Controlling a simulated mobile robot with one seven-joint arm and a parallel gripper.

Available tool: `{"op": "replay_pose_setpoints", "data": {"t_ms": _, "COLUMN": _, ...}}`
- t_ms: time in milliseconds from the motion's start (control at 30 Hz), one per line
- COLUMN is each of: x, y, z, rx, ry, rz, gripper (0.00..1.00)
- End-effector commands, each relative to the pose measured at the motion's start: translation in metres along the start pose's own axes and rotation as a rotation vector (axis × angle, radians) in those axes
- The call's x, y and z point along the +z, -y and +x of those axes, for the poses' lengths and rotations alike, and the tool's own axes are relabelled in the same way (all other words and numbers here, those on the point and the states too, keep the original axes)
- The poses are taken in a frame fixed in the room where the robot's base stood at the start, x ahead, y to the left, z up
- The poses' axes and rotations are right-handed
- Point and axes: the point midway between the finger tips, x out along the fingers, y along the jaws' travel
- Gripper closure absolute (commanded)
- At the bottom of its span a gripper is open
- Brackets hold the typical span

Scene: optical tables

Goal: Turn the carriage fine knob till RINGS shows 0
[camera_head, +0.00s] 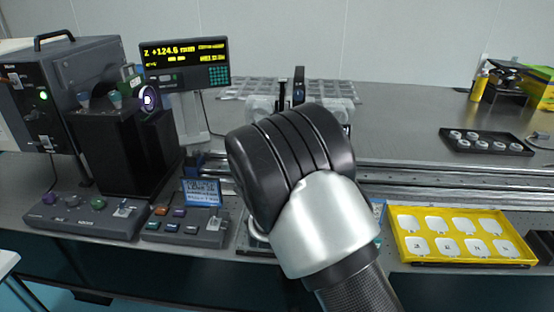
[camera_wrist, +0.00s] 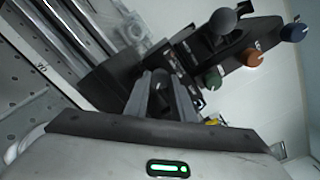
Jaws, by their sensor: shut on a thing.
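In the wrist view my gripper (camera_wrist: 163,84) has its two grey fingers shut on a dark knob (camera_wrist: 158,102), which appears to be the carriage fine knob. The dark carriage block (camera_wrist: 112,82) lies beside it, next to the rail. In the head view my arm's black and silver wrist covers the carriage front, so knob and fingertips cannot be made out there. A readout (camera_head: 185,62) at the back shows Z +124.6 mm in yellow, with smaller text I cannot read. A small blue screen (camera_head: 202,192) has blurred lines; I cannot make out a RINGS value.
Green (camera_wrist: 213,80), orange (camera_wrist: 250,58) and blue (camera_wrist: 291,33) knobs sit close to my gripper. A long rail (camera_head: 440,180) crosses the table. A yellow tray (camera_head: 394,238) and a black tray (camera_head: 484,151) lie right. A dark instrument (camera_head: 112,150) stands left.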

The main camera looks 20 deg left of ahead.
Motion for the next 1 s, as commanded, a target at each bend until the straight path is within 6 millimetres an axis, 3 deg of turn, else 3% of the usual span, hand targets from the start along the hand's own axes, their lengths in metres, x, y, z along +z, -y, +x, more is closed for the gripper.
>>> {"op": "replay_pose_setpoints", "data": {"t_ms": 33, "x": -0.0094, "y": 0.008, "z": 0.0008, "rx": -0.011, "ry": -0.021, "rz": -0.033, "gripper": 1.0}}
{"op": "replay_pose_setpoints", "data": {"t_ms": 400, "x": -0.0109, "y": 0.0073, "z": 0.0011, "rx": -0.011, "ry": -0.022, "rz": -0.167, "gripper": 0.99}}
{"op": "replay_pose_setpoints", "data": {"t_ms": 900, "x": -0.0115, "y": 0.0068, "z": 0.0012, "rx": -0.011, "ry": -0.023, "rz": -0.183, "gripper": 0.99}}
{"op": "replay_pose_setpoints", "data": {"t_ms": 933, "x": -0.0115, "y": 0.0069, "z": 0.0012, "rx": -0.011, "ry": -0.023, "rz": -0.183, "gripper": 0.74}}
{"op": "replay_pose_setpoints", "data": {"t_ms": 1000, "x": -0.0108, "y": 0.0068, "z": 0.0013, "rx": -0.011, "ry": -0.021, "rz": -0.183, "gripper": 0.62}}
